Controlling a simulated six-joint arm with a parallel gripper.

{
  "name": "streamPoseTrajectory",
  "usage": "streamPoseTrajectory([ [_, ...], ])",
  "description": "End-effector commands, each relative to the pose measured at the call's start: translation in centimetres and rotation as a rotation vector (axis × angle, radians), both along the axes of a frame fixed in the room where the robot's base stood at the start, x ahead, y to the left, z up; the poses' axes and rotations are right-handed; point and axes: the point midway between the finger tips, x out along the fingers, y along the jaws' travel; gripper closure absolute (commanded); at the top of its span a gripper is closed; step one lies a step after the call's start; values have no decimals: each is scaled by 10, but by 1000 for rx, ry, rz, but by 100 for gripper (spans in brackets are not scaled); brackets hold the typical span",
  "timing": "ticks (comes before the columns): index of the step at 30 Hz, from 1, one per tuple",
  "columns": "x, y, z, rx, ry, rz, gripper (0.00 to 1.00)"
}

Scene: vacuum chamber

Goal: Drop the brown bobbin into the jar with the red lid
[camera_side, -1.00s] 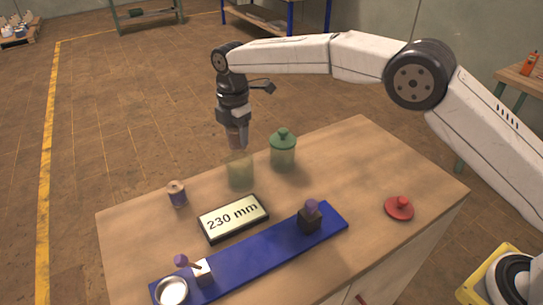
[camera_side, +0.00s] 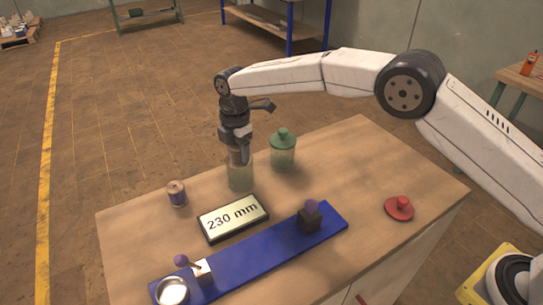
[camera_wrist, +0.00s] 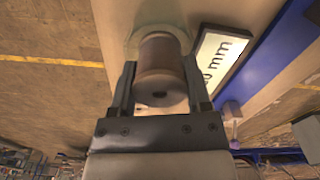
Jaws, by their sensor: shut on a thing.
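My gripper (camera_side: 240,158) is shut on the brown bobbin, directly over the open jar (camera_side: 240,178). In the wrist view the brown bobbin (camera_wrist: 160,75) sits between the two fingers, with the jar's rim (camera_wrist: 133,42) around its far end. The bobbin seems to be at or just inside the jar mouth; its exact depth is hard to tell. The jar is greenish, see-through and lidless. A red lid (camera_side: 399,208) with a knob lies flat on the table at the right.
A green lidded jar (camera_side: 283,150) stands close to the right of the open jar. A purple-wound bobbin (camera_side: 177,194) stands to the left. A "230 mm" display (camera_side: 233,218) and a blue rail (camera_side: 250,256) with small fittings lie in front. The table's right part is mostly clear.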

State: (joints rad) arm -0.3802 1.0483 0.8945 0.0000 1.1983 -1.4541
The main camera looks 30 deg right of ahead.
Motion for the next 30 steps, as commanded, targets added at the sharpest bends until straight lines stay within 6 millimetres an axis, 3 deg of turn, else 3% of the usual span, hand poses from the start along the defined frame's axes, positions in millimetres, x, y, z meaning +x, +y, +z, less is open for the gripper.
streamPoseTrajectory([
  [2, 0, 0, 0, 0, 0, 0, 96],
  [3, 0, 0, 0, 0, 0, 0, 29],
  [6, 0, 0, 0, 0, 0, 0, 0],
  [23, 0, 0, 0, 0, 0, 0, 0],
  [30, 1, 0, 12, 1, -2, 0, 0],
])
